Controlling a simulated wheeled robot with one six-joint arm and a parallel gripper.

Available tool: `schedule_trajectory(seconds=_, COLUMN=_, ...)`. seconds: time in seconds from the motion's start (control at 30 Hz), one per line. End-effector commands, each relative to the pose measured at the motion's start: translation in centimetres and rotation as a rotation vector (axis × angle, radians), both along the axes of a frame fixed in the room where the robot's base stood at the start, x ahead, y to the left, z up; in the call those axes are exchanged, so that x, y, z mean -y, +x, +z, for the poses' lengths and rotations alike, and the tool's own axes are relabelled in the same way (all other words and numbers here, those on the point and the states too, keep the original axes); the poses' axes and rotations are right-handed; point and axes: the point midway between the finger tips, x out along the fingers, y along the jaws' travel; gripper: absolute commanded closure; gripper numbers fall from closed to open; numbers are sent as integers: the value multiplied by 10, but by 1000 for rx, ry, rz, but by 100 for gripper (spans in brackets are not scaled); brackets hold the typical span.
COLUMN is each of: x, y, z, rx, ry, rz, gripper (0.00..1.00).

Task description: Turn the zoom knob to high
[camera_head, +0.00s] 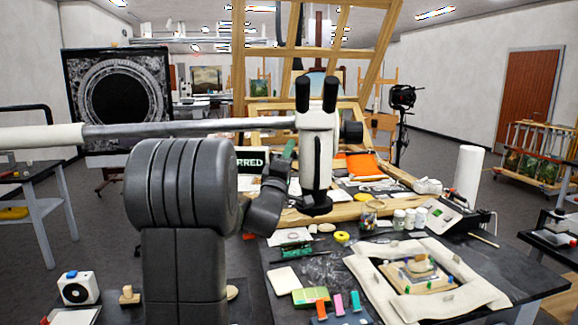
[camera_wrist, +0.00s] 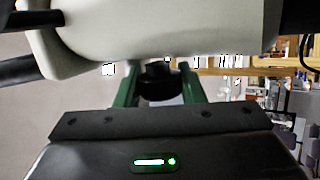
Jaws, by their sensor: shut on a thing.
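In the head view, my gripper (camera_head: 289,149) is at the microscope's left side; the grasped knob is hidden there. I cannot read any zoom marking.
The black worktable (camera_head: 290,260) bears a padded frame (camera_head: 374,285) with a gilt piece, white jars (camera_head: 410,218), a control box (camera_head: 452,215) and a paper roll (camera_head: 467,172). A wooden easel frame (camera_head: 239,70) rises behind the microscope. A pale microscope boom (camera_head: 190,128) crosses at the left.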

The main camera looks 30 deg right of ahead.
Motion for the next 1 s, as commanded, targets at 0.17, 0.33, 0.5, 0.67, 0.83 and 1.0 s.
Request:
schedule_trajectory(seconds=0.17, x=0, y=0, z=-2, rx=13, ry=-6, rz=2, gripper=87)
schedule_trajectory(seconds=0.33, x=0, y=0, z=-2, rx=13, ry=-6, rz=2, gripper=87)
schedule_trajectory(seconds=0.5, x=0, y=0, z=-1, rx=13, ry=-6, rz=2, gripper=43)
schedule_trajectory(seconds=0.67, x=0, y=0, z=-1, rx=13, ry=-6, rz=2, gripper=43)
schedule_trajectory(seconds=0.83, x=-2, y=-2, z=-3, rx=14, ry=-7, rz=1, gripper=43)
schedule_trajectory(seconds=1.0, x=-15, y=-14, z=-17, rx=13, ry=-6, rz=2, gripper=43)
